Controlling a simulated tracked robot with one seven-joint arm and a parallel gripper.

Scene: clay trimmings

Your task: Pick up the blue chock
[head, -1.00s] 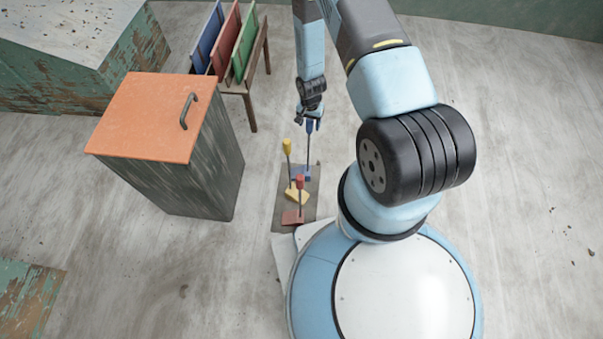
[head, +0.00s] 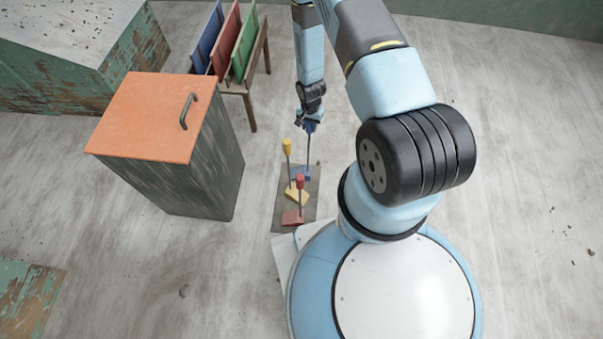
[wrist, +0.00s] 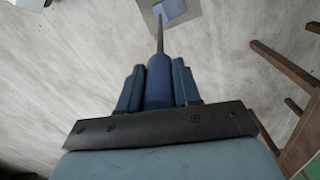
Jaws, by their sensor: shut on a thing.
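The blue chock (head: 300,173) is a blue block on the floor mat with a thin upright rod and a blue grip on top. It stands at the far end of the mat. My gripper (head: 309,127) is above it, shut on the blue grip. In the wrist view the blue grip (wrist: 159,82) sits between the two fingers of my gripper (wrist: 159,85), and the rod leads down to the blue block (wrist: 170,9). The block appears to rest on the mat, though I cannot tell for certain.
A yellow chock (head: 296,195) and a red chock (head: 293,217) stand on the same dark mat (head: 311,201), close in front. An orange-topped cabinet (head: 150,115) is to the left. A rack (head: 245,88) with blue, red and green boards stands behind. Floor to the right is clear.

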